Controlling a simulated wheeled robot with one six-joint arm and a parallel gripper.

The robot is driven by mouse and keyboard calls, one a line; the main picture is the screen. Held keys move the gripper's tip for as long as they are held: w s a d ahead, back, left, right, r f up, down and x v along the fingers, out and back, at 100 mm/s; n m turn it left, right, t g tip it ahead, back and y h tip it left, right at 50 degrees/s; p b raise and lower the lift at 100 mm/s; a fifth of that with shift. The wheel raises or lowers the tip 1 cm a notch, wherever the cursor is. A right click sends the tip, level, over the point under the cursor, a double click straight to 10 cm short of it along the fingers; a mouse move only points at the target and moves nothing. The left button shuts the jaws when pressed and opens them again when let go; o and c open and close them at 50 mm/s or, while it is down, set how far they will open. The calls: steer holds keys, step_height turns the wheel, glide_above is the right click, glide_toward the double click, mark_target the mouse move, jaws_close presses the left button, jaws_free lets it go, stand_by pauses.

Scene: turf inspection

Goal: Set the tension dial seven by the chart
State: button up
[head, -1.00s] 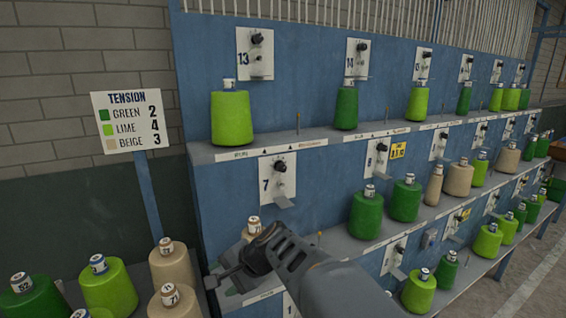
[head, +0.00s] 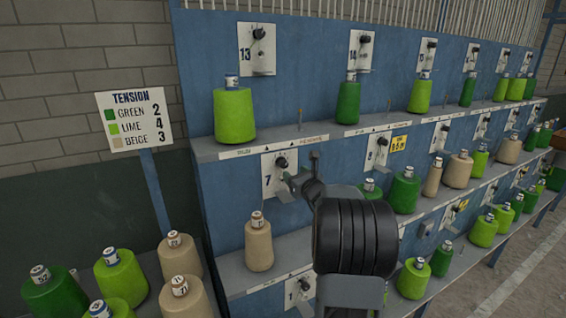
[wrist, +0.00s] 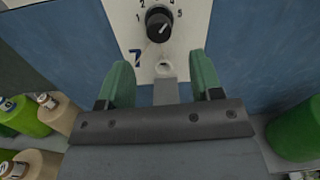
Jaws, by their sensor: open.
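The tension chart (head: 134,120) at left reads green 2, lime 4, beige 3. Plate 7 (head: 268,186) is on the middle row of the blue panel, with a black dial (head: 281,163). In the wrist view the black dial (wrist: 158,24) sits ahead of my gripper, with printed numbers around it; I cannot read its setting surely. A beige cone (head: 258,246) stands upright on the shelf below and left of plate 7. My gripper (wrist: 160,78) is open and empty, its green fingers apart, below the dial and not touching it. In the head view my arm partly hides the shelf.
A small grey bracket (wrist: 165,68) with a pale eyelet projects below the dial, between the fingers. A dark green cone (wrist: 297,130) stands at right in the wrist view. Several green, lime and beige cones crowd the lower left. Plate 8 (head: 377,152) is to the right.

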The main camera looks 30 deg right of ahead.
mark_target(285, 166)
steer(key=w+p, duration=0.1)
steer(key=w, duration=0.2)
steer(key=w+p, duration=0.1)
steer(key=w, duration=0.2)
steer(key=w+d+p, duration=0.1)
steer(key=w, duration=0.2)
steer(key=c, duration=0.9)
steer(key=shift+f, duration=0.1)
